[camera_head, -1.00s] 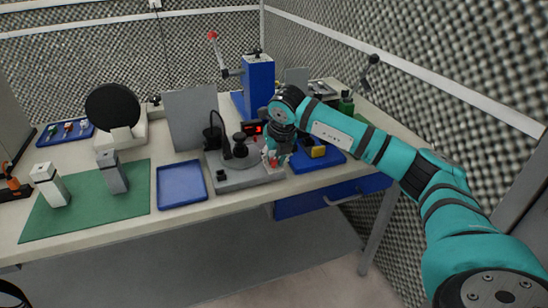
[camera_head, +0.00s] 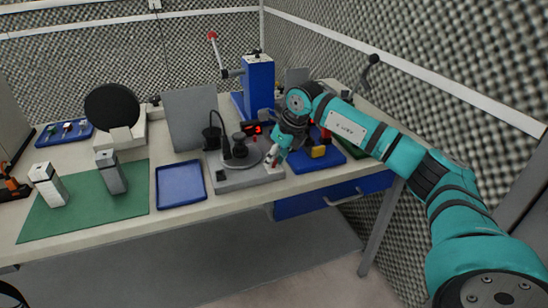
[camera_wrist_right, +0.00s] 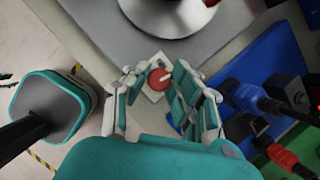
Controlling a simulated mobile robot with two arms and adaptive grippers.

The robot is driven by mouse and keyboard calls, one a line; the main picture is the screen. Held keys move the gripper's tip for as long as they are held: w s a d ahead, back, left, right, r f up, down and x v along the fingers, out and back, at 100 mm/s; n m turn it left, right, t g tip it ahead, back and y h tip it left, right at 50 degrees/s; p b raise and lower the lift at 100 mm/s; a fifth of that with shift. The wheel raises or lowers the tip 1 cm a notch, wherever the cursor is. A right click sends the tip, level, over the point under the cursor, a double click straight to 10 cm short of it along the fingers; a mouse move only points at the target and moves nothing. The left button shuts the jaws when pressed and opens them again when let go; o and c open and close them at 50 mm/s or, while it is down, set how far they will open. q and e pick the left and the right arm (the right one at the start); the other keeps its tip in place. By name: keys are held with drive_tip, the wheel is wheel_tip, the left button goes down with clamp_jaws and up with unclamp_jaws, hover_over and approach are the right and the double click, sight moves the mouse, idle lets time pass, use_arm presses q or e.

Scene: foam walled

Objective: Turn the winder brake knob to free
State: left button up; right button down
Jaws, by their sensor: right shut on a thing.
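The winder (camera_head: 228,179) is a grey base with a round plate and a dark spool, near the table's front edge in the head view. Its red brake knob (camera_wrist_right: 158,84), with a white pointer line, sits on a small pale plate in the right wrist view. The line points to the upper right there. My right gripper (camera_wrist_right: 161,83) is shut on the knob, one finger on each side; it also shows in the head view (camera_head: 273,162) at the winder's front right corner, where it largely hides the knob. My left gripper is not in view.
A blue tray (camera_head: 181,199) lies left of the winder, beside a green mat (camera_head: 85,222) with two upright blocks. A blue mat (camera_head: 330,161) with a yellow-and-black item (camera_head: 317,152) lies close on the right. A blue press (camera_head: 258,82) stands behind.

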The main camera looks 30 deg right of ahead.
drive_tip(key=n+y, duration=0.1)
drive_tip(key=n, duration=0.2)
drive_tip(key=n+g+y+p, duration=0.1)
drive_tip(key=n, duration=0.2)
drive_tip(key=shift+w+d+r, duration=0.1)
drive_tip(key=shift+n+g+y, duration=0.4)
drive_tip(key=shift+n+g, duration=0.6)
drive_tip(key=shift+n, duration=1.5)
drive_tip(key=c, duration=1.1)
unclamp_jaws()
drive_tip(key=shift+d+r, duration=0.1)
drive_tip(key=shift+r, duration=0.05)
drive_tip(key=v, duration=1.1)
drive_tip(key=shift+d+r, duration=0.15)
drive_tip(key=shift+r, duration=0.15)
